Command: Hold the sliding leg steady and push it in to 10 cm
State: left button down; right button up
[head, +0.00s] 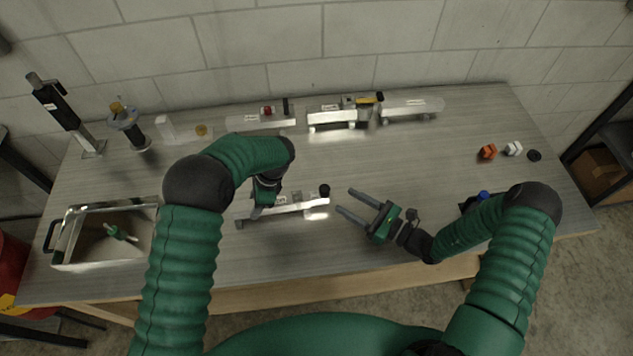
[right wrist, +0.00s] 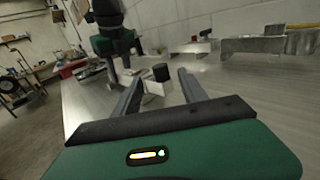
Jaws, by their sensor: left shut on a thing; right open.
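The aluminium piece with the sliding leg (head: 310,200) lies on the table in front of me, with a black knob (head: 324,190) at its right end. My left gripper (head: 264,203) is shut on this piece near its middle; its fingers are mostly hidden by my own arm. My right gripper (head: 353,201) is open and empty, a little to the right of the black-knobbed end, with its fingers pointing at it. In the right wrist view, the black knob (right wrist: 161,72) and pale end (right wrist: 158,88) show between the open fingers, beyond the tips. No scale is readable.
A metal tray (head: 105,207) with a green-handled tool is at the left. An orange block (head: 488,152) and a white block (head: 514,148) lie at the right. The table between the rows is clear.

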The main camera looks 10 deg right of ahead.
aim_at(297, 198)
jog(key=x, duration=1.2)
jog(key=shift+d, duration=0.1)
jog(key=shift+c, duration=0.3)
grip_shut()
dwell(0.5)
